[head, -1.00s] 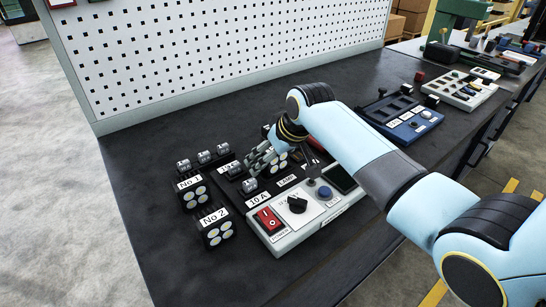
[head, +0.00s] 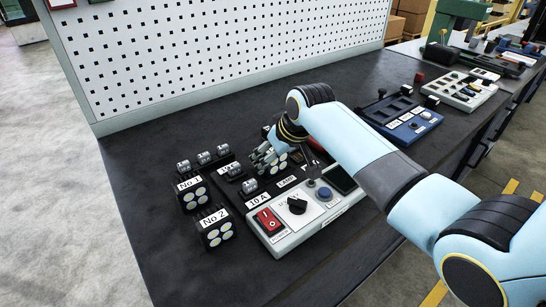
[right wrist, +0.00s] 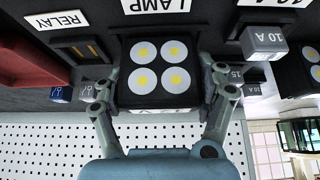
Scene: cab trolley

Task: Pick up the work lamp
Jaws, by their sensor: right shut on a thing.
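The work lamp (right wrist: 160,75) is a black block with four round white lights with yellow centres. In the right wrist view it sits between the two grey fingers of my right gripper (right wrist: 161,88), which is shut on it. In the head view the right gripper (head: 266,155) reaches over the panel, and the lamp (head: 279,163) is partly hidden by the fingers and arm. It is close to the LAMP label (head: 287,181). I cannot tell whether the lamp touches the panel beneath. The left gripper is not in view.
Similar lamps labelled No 1 (head: 194,197) and No 2 (head: 217,232) stand to the left. Small grey fuse blocks (head: 204,157) are behind. A control box with a red switch (head: 268,220) and black knob is in front. The bench's left end (head: 135,175) is clear.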

